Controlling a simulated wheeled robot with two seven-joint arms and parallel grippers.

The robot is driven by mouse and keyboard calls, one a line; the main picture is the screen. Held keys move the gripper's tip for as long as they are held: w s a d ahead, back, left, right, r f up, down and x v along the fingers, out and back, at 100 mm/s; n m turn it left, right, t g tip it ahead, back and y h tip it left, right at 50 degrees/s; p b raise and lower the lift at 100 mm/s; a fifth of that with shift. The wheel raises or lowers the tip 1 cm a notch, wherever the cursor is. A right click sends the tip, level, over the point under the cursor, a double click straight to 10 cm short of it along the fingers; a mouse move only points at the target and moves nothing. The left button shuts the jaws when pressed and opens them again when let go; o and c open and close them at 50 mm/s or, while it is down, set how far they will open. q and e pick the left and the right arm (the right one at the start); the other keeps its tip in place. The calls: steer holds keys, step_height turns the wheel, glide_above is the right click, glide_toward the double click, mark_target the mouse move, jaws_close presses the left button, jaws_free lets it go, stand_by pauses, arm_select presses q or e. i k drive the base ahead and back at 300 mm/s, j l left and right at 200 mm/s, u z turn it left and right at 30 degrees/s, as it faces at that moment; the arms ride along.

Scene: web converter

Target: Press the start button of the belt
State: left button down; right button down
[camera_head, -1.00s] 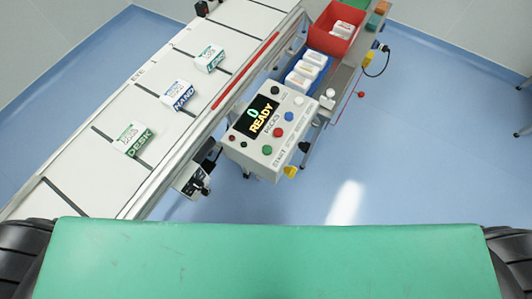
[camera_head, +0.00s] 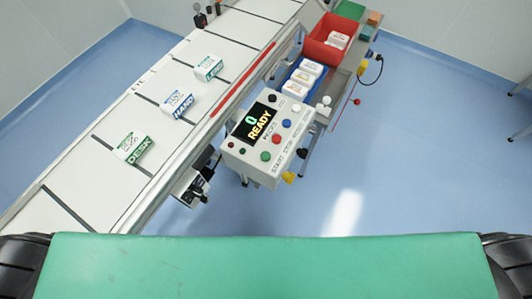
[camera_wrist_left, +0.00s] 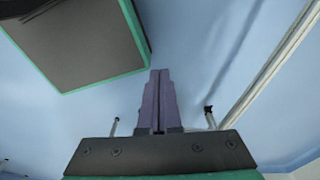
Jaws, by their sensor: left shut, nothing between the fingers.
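The control box (camera_head: 242,161) is white and stands at the near side of the belt (camera_head: 105,122). Its black screen (camera_head: 252,122) reads 0 READY. A green button (camera_head: 265,156) sits at the end of the button row closest to the START lettering. A red button (camera_head: 276,139), a blue button (camera_head: 286,123) and a white one follow up the row. My left gripper (camera_wrist_left: 160,75) shows only in the left wrist view, shut and empty, with blue floor beyond its fingers. No button is in that view. My right gripper is in neither view.
Packets marked DESK (camera_head: 133,148), HAND (camera_head: 176,103) and another (camera_head: 208,67) lie on the belt. A red bin (camera_head: 318,50) and a blue bin (camera_head: 285,94) with white packs stand behind the box. Open blue floor (camera_head: 300,205) lies between the box and my green front.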

mark_target(265, 155)
steer(key=l+u, duration=0.25)
steer(key=l, duration=0.2)
steer(key=k+l+u, duration=0.2)
steer(key=l, duration=0.25)
steer(key=l+u, duration=0.25)
steer(key=l, duration=0.2)
steer(key=k+l+u, duration=0.2)
steer(key=l, duration=0.2)
